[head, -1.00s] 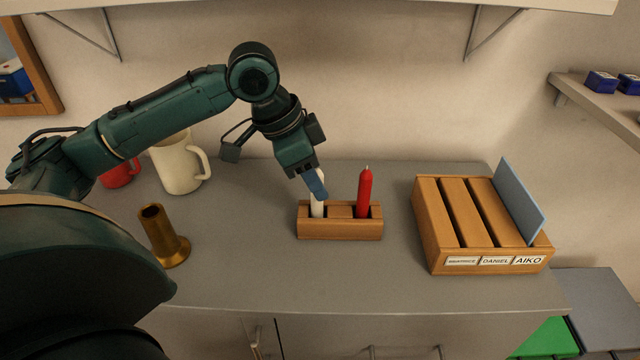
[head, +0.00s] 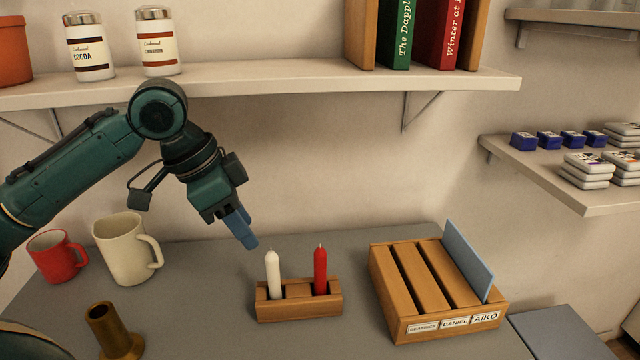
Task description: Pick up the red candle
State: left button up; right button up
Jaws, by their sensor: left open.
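The red candle (head: 320,271) stands upright in the right part of a small wooden holder (head: 300,309) on the grey counter. A white candle (head: 273,274) stands upright in the left part of the same holder. My left gripper (head: 246,240) is above and to the left of the white candle, with its blue fingers pointing down. It is open, holds nothing, and is apart from both candles. My right gripper is not in view.
A slotted wooden box (head: 432,290) with name labels and a blue-grey panel (head: 467,262) stands to the right. A brass candlestick (head: 113,332), a cream mug (head: 126,250) and a red mug (head: 57,256) stand left. A wall shelf (head: 270,83) overhangs the back.

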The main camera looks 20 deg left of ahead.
aim_at(320, 277)
jog(key=k, duration=1.5)
